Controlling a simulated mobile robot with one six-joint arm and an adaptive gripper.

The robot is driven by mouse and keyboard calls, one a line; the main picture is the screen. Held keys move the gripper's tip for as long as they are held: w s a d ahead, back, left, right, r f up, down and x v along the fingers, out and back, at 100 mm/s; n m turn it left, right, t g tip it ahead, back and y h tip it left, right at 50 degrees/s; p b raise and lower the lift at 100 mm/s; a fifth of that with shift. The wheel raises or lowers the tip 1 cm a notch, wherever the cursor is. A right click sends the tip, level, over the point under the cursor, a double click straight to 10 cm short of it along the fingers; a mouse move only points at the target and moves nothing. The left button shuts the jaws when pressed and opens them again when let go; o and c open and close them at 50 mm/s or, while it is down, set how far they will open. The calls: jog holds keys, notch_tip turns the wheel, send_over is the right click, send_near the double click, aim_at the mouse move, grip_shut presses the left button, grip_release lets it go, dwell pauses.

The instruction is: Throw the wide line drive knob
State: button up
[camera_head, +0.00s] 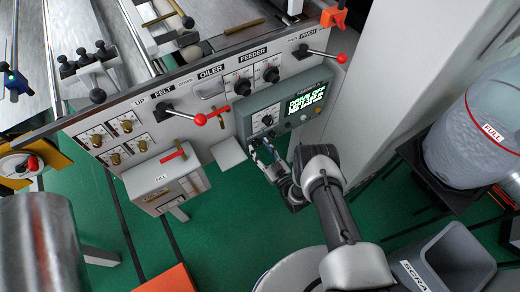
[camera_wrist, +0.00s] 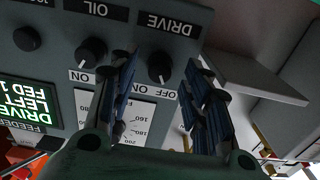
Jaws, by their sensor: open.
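The drive knob (camera_wrist: 160,67) is a round black knob below the upside-down DRIVE label (camera_wrist: 168,23) in the wrist view. A small light mark shows on its lower side, beside ON and OFF lettering. It sits on the grey control box (camera_head: 244,106), which has a lit green-text screen (camera_head: 305,101) reading DRIVE OFF in the head view. My gripper (camera_wrist: 161,95) is open and empty. Its dark fingers stand on either side of the drive knob in the picture; I cannot tell whether they touch it. In the head view my gripper (camera_head: 264,152) is at the box's lower edge.
A similar OIL knob (camera_wrist: 90,51) is just left of the left finger in the wrist view. A red-tipped lever (camera_head: 198,119) projects left of the box. A grey ledge (camera_head: 229,153) juts out nearby. A white pillar (camera_head: 394,80) stands to the right.

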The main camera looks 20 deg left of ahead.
jog(key=shift+w+a, duration=0.2)
jog(key=shift+a, duration=0.05)
jog(key=shift+c, duration=0.3)
grip_shut()
jog(key=shift+m, duration=0.4)
jog(key=m+b, duration=0.2)
jog(key=m, duration=0.3)
jog(key=shift+f+b, duration=0.1)
jog(key=shift+b, duration=0.25)
jog(key=m+b, duration=0.2)
jog(key=m, duration=0.4)
dwell(0.4)
